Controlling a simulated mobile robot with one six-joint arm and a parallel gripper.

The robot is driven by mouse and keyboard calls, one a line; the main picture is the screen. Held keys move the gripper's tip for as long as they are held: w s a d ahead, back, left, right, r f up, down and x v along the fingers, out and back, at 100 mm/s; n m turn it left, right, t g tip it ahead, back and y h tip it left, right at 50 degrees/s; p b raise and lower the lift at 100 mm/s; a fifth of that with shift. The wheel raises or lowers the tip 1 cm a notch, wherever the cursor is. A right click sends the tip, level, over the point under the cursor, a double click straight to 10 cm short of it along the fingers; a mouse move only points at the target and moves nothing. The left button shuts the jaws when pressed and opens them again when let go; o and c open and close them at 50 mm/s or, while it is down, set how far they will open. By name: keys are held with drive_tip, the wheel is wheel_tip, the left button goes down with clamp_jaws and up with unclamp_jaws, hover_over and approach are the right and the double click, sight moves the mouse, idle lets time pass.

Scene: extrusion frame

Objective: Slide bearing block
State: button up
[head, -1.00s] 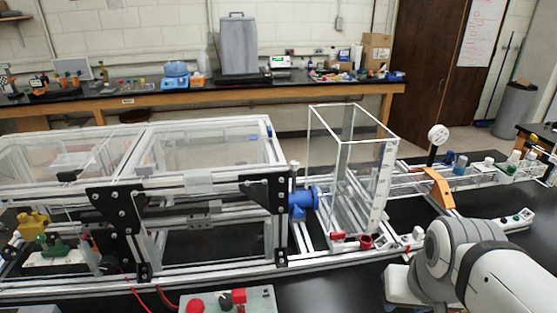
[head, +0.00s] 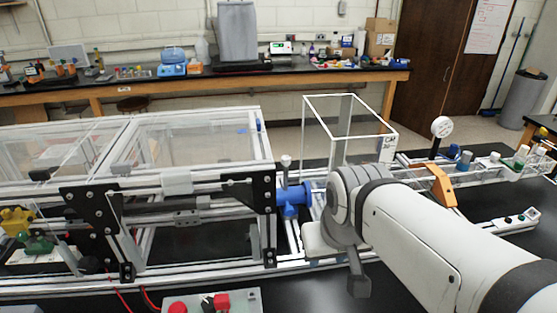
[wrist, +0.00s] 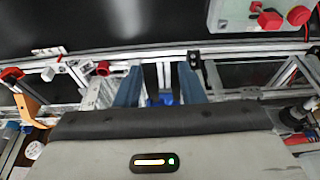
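A light grey block (head: 176,183) sits on the upper front rail of the extrusion frame (head: 205,262) in the head view. A smaller darker grey block (head: 187,217) sits on a rail below it. I cannot tell which of the two is the bearing block. In the wrist view, my gripper (wrist: 160,75) shows two blue fingers set apart, with no block visible between them. A blue part shows behind them. In the head view, my arm reaches in from the right, near the blue fitting, and the fingers cannot be made out.
Black plates (head: 95,222) and a blue fitting (head: 292,199) stand on the frame. A clear open box (head: 345,125) stands behind my arm. A control box (head: 212,302) with a red button lies at the front. The black table in front of the frame is mostly clear.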

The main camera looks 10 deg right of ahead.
drive_tip(key=w+a+r, duration=0.1)
drive_tip(key=w, duration=0.2)
wheel_tip(320, 180, up, 7)
drive_tip(key=n+y+b, duration=0.1)
drive_tip(key=n+b, duration=0.2)
drive_tip(key=b, duration=0.1)
hover_over(287, 167)
drive_tip(key=s, duration=0.2)
drive_tip(key=shift+t, duration=0.3)
drive_tip(key=f, duration=0.7)
drive_tip(key=shift+d, duration=0.3)
drive_tip(key=p+x, duration=0.1)
drive_tip(key=x, duration=0.7)
drive_tip(key=shift+f+p, duration=0.15)
drive_tip(key=shift+p, duration=0.2)
clamp_jaws()
